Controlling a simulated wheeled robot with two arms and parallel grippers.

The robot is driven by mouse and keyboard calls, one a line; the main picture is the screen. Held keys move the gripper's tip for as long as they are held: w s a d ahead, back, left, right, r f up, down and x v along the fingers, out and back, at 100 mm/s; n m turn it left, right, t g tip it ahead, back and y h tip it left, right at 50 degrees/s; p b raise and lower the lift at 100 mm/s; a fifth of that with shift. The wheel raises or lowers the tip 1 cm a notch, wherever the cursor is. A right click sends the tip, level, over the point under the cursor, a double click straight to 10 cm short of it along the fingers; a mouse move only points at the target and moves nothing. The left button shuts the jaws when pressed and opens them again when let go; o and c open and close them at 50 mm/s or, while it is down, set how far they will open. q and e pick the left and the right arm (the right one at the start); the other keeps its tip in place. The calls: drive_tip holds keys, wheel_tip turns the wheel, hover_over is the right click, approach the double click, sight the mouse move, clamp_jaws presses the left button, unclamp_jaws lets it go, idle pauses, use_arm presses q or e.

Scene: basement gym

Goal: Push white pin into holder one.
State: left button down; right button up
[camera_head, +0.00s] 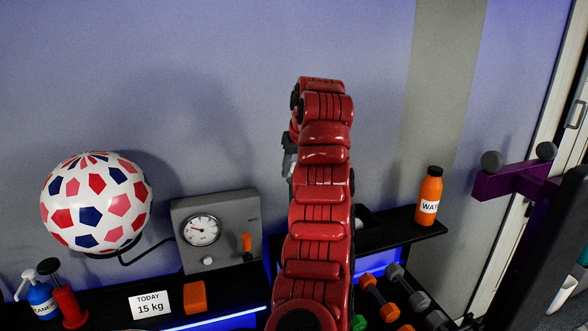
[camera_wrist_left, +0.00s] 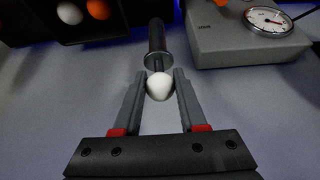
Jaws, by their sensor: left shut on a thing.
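In the left wrist view, my left gripper (camera_wrist_left: 159,88) is shut on a white rounded piece (camera_wrist_left: 159,87), which looks like the end of the white pin. A dark shaft (camera_wrist_left: 156,38) with a round flange lies directly beyond it in line; I cannot tell whether it is part of the pin or a separate holder. In the head view, my red arm rises through the middle and hides the pin and most of the gripper; only a grey part of the gripper (camera_head: 288,158) shows at its left edge. No holder number is readable. My right gripper is not in view.
A grey gauge box (camera_head: 225,266) stands left of my arm, with an orange block (camera_head: 194,297) in front. An orange water bottle (camera_head: 429,196) stands right. Dumbbells lie below.

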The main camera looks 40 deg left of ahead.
use_arm(q)
drive_tip(key=shift+f+b, duration=2.55)
drive_tip(key=shift+f, duration=0.65)
drive_tip(key=p, duration=0.4)
drive_tip(key=shift+w+d, duration=0.1)
drive_tip(key=shift+w, duration=0.1)
drive_tip(key=shift+s+f+p, duration=0.1)
drive_tip(key=shift+p, duration=0.4)
drive_tip(key=shift+s+f, duration=0.1)
drive_tip(key=shift+f, duration=0.2)
drive_tip(key=shift+f, duration=0.15)
wheel_tip(320, 180, down, 9)
drive_tip(key=b, duration=0.8)
drive_tip(key=shift+c, duration=1.9)
unclamp_jaws()
